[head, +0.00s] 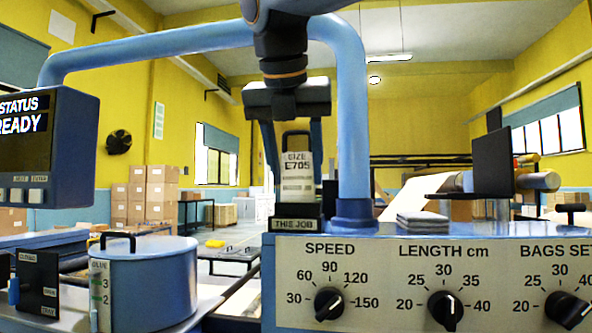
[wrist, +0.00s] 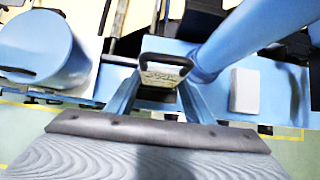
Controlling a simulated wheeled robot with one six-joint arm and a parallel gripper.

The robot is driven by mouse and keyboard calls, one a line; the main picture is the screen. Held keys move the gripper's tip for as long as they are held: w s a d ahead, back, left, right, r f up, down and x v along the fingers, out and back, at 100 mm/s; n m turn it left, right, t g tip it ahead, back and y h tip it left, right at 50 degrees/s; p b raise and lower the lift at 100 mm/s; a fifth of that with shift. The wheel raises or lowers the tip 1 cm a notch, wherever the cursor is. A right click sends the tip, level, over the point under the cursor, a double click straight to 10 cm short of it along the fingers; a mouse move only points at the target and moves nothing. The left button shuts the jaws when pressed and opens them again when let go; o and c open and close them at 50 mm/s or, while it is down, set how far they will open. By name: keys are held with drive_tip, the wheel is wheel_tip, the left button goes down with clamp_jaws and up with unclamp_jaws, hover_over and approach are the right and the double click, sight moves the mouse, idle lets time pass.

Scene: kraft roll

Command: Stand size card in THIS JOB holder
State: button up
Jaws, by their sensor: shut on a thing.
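The size card (head: 297,178), pale with "SIZE E705" and a dark loop handle on top, is upright between the fingers of my gripper (head: 296,160). My gripper is shut on it. The black THIS JOB holder (head: 296,225) is on top of the blue control panel, directly below the card. The card's lower edge meets the holder's top edge in the head view; I cannot tell whether it is inside the slot. In the wrist view the card (wrist: 163,74) and its handle show between the two blue fingers of my gripper (wrist: 160,88).
A thick blue pipe (head: 352,130) rises close to the right of the holder and arches over to the left. A grey stack (head: 422,223) lies on the panel top to the right. A blue glue pot (head: 148,280) and a status screen (head: 45,140) are at the left.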

drive_tip(key=shift+f, duration=0.45)
drive_tip(key=o, duration=1)
drive_tip(key=shift+f, duration=0.1)
drive_tip(key=shift+s+r, duration=0.2)
drive_tip(key=shift+r, duration=0.25)
drive_tip(key=b+v, duration=0.1)
drive_tip(key=v, duration=1)
drive_tip(key=shift+a+r, duration=0.1)
drive_tip(key=shift+s, duration=0.15)
